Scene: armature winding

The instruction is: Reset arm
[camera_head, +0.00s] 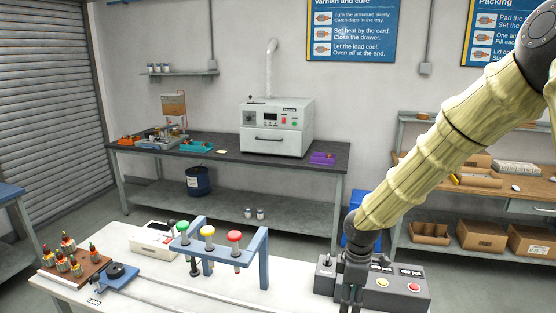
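My gripper (351,298) hangs down at the lower right of the head view, at the end of my arm, which comes in from the upper right. The arm wears a pale yellow sleeve. The gripper overlaps the left part of a dark control box (400,295) with a small lever, a yellow button and a red button. Its fingertips are small and dark near the frame's bottom edge, so I cannot tell whether they are open or shut. No held object is visible. Whether the gripper touches the box is unclear.
The white table (230,290) in front holds a blue frame (263,262) with green, yellow and red knobs, a brown block (75,272) with several armatures, and a white device (153,240). Behind stand a bench (225,153) with an oven (277,127) and shelves with cardboard boxes (482,236).

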